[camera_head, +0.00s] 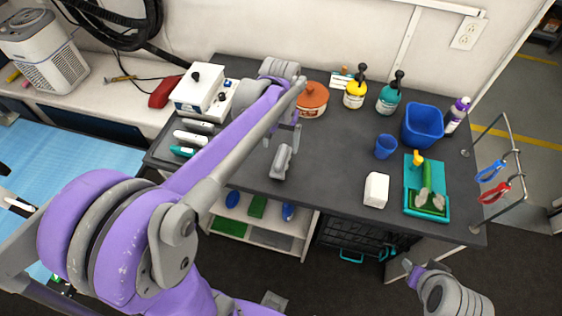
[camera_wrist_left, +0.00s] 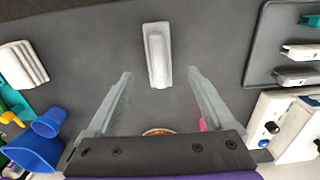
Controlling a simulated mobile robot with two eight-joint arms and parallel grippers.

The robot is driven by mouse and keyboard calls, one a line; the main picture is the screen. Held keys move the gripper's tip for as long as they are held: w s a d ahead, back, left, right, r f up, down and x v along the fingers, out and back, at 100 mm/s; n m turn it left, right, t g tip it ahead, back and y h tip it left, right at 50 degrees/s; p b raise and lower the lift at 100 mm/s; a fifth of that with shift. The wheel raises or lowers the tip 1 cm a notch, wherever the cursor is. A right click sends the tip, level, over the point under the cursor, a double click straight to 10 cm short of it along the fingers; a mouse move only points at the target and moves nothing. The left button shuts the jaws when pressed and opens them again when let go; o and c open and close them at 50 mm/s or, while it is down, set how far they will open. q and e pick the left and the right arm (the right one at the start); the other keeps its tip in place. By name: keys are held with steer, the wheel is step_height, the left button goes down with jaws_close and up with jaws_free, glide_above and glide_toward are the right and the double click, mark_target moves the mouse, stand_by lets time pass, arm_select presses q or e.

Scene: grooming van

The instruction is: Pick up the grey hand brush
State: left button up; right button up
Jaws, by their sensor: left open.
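The grey hand brush (camera_head: 282,162) lies on the dark worktop near its front edge in the head view. In the left wrist view the brush (camera_wrist_left: 157,55) lies lengthwise, beyond and roughly between the fingertips. My left gripper (camera_head: 284,130) is above the worktop just behind the brush, partly hidden by my arm. My right gripper (camera_head: 409,266) is low at the right, in front of the worktop, too small to judge.
A white block (camera_head: 376,189) stands right of the brush, with a teal tray (camera_head: 411,200) beyond. A blue cup (camera_head: 386,146), blue bin (camera_head: 422,124) and bottles stand behind. A tray of clippers (camera_head: 165,157) is at left. The worktop around the brush is clear.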

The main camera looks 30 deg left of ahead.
mark_target(281, 155)
arm_select(q)
steer(key=shift+w+f, duration=0.1)
steer(key=shift+f, duration=3.05)
jaws_close()
